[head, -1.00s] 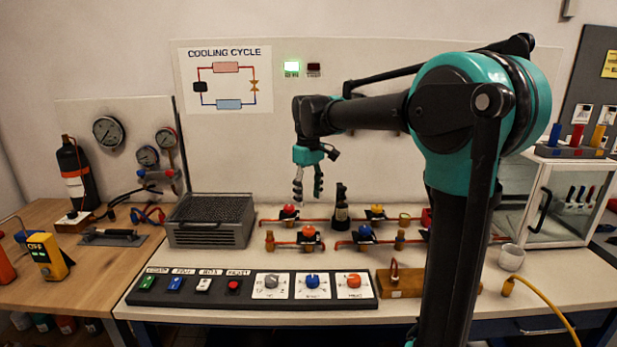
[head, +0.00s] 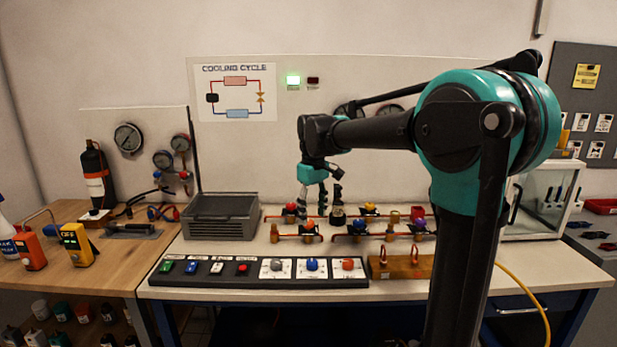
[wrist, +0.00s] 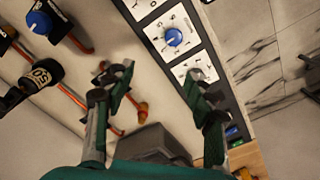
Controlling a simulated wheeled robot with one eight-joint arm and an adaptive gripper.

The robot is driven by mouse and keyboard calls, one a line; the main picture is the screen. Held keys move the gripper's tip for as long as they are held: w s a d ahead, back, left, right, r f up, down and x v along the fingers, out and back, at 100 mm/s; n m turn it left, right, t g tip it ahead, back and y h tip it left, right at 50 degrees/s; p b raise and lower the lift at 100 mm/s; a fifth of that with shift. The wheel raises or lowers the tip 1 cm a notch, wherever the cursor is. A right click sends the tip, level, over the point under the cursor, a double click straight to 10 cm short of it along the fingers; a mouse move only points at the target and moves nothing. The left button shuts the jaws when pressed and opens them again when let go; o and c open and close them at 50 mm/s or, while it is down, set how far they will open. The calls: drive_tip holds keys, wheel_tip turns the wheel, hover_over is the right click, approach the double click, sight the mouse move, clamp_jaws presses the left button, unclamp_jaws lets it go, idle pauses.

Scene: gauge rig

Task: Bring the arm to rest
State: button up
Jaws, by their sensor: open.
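My arm is mine in teal and black, reaching left over the bench in the head view. My gripper (head: 312,208) hangs down from its end, above the back of the bench near the valves. In the wrist view my gripper (wrist: 160,75) shows two fingers spread apart with nothing between them. The fingers appear apart from the valves and the panel. A black fitting (head: 338,211) stands close to the right of the gripper in the head view. My upper arm hides part of the bench's right side.
A control panel (head: 258,282) with buttons and knobs lies along the front of the bench. A grey mesh box (head: 220,229) stands left of the gripper. Red pipes with valves (head: 361,229) lie under and right of it. A glass-fronted cabinet (head: 548,190) stands at right.

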drive_tip(key=s+d+f+m, duration=0.1)
drive_tip(key=s+d+f, duration=0.2)
drive_tip(key=s+d+f+m+t, duration=0.1)
drive_tip(key=s+d+f+m, duration=0.1)
drive_tip(key=s+d+f, duration=0.1)
drive_tip(key=s+d+f+m+t, duration=0.1)
drive_tip(key=s+d+f, duration=0.2)
drive_tip(key=d+f, duration=0.2)
drive_tip(key=shift+s+d+f+m, duration=0.2)
drive_tip(key=shift+s+f+m, duration=0.05)
drive_tip(key=shift+s+m, duration=0.1)
drive_tip(key=s+d+f+m+t, duration=0.2)
drive_tip(key=s+d+f+m, duration=0.2)
drive_tip(key=s+f, duration=0.6)
drive_tip(key=shift+s+d, duration=1.1)
drive_tip(key=shift+d, duration=0.1)
